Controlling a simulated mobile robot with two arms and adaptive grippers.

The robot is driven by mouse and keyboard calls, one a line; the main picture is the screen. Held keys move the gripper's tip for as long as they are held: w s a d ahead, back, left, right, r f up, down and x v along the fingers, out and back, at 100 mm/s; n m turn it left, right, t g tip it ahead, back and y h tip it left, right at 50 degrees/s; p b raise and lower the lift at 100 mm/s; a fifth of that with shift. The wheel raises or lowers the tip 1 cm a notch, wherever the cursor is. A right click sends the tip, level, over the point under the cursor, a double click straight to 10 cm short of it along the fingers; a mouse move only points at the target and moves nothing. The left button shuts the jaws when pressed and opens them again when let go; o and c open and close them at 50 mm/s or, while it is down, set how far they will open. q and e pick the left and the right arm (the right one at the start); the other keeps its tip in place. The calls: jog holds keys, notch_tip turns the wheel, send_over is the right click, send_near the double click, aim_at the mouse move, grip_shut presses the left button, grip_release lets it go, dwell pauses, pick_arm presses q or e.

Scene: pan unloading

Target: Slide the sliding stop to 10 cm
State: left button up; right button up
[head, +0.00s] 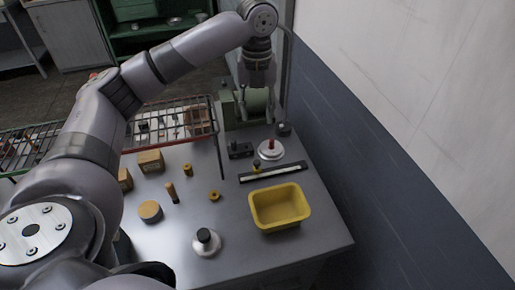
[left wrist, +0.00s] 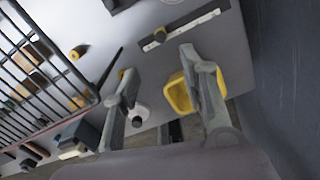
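A dark bar with a white scale (head: 280,172) lies on the grey table behind the yellow bin. It also shows in the left wrist view (left wrist: 198,22). The sliding stop, a small dark piece with a yellowish top (head: 257,166), sits near the bar's left end; it also shows in the left wrist view (left wrist: 159,34). The scale's marks are too small to read. My left gripper (head: 257,112) is raised beyond the bar, its fingers pointing down, spread and empty. Its open fingers also show in the left wrist view (left wrist: 157,64). My right gripper is in neither view.
A yellow bin (head: 263,222) stands in front of the bar. A white round base with a red knob (head: 271,150) and a dark block (head: 240,150) stand behind it. A wire rack (head: 165,128) is at left, a wall (head: 400,150) at right.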

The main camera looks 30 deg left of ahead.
pick_arm(q)
jog(key=p, duration=0.1)
send_over(257, 161)
notch_tip(257, 161, down, 6)
notch_tip(257, 161, down, 9)
jog(key=shift+f+p, duration=0.2)
jog(key=shift+p, duration=0.6)
jog(key=shift+f, duration=0.45)
jog(key=c, duration=0.5)
grip_shut()
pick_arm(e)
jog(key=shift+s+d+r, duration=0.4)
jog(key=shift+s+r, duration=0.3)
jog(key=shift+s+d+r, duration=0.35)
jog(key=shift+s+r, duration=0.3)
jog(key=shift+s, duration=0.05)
